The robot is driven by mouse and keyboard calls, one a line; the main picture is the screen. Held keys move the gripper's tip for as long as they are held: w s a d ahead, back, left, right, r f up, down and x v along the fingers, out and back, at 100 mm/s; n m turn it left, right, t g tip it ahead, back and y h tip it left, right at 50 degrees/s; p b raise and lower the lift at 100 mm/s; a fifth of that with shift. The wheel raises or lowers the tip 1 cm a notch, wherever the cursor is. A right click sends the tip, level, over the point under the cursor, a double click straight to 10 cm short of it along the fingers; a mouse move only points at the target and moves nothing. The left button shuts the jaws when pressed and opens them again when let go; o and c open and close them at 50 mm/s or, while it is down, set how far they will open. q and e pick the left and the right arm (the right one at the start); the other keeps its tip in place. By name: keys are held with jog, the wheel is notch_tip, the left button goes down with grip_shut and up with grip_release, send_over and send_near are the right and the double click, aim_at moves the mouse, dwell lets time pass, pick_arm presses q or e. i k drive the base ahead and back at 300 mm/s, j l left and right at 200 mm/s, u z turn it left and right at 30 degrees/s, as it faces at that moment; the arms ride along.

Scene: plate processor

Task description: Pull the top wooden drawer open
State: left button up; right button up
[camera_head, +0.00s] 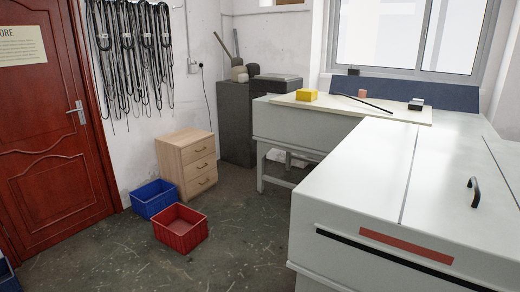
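A light wooden drawer cabinet (172,158) stands on the floor against the back wall, left of the middle. Its front faces right and holds three stacked drawers with handles. The top wooden drawer (199,151) looks shut, flush with the drawers below it. Neither of my grippers shows in the head view, and no part of my arms is seen near the cabinet.
A blue crate (153,191) and a red crate (181,222) sit on the floor in front of the cabinet. A large white machine (370,175) fills the right side. A dark grey cabinet (235,120) stands behind. The floor (235,235) between crates and machine is clear.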

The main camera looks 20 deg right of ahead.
aim_at(192, 154)
jog(key=z, duration=0.2)
jog(key=i+u, duration=0.45)
jog(key=i, duration=0.55)
jog(key=i+j, duration=0.1)
jog(key=i, duration=0.55)
jog(key=i+z, duration=0.1)
jog(key=i, duration=0.6)
jog(key=i+l+z, duration=0.2)
jog(key=i+z, duration=0.25)
jog(key=i+l+z, duration=0.15)
jog(key=z, duration=0.3)
jog(key=i+j+z, duration=0.1)
jog(key=i+z, duration=0.35)
jog(key=i+j+z, duration=0.15)
jog(key=i+z, duration=0.3)
jog(key=i+l+u, duration=0.1)
jog(key=i, duration=0.55)
jog(key=i+l+u, duration=0.15)
jog(key=i, duration=0.45)
